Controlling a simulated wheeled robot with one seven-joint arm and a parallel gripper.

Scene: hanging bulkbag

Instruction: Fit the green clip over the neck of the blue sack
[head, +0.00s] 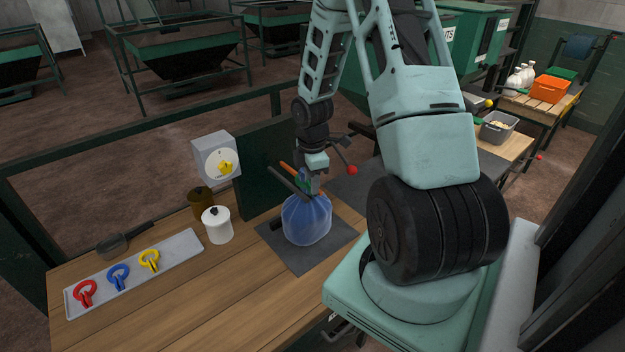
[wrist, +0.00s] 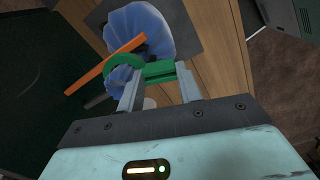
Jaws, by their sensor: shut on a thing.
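The blue sack (head: 306,222) hangs or stands over a dark grey mat (head: 283,258) on the wooden table, and its bunched neck is at the top. In the wrist view the sack (wrist: 135,28) shows beyond the green clip (wrist: 126,68). My gripper (wrist: 160,82) is shut on the clip's tab. The clip's ring appears at the sack's gathered neck (wrist: 118,80); I cannot tell whether it fully encloses it. In the head view my gripper (head: 309,186) is just above the sack and largely hides the clip.
An orange bar (wrist: 100,68) and a dark bar cross by the neck. A tray (head: 190,243) at left holds red (head: 85,292), blue (head: 118,276) and yellow (head: 149,260) clips. A white pot (head: 217,226), brown pot (head: 202,203) and dial box (head: 216,158) stand nearby.

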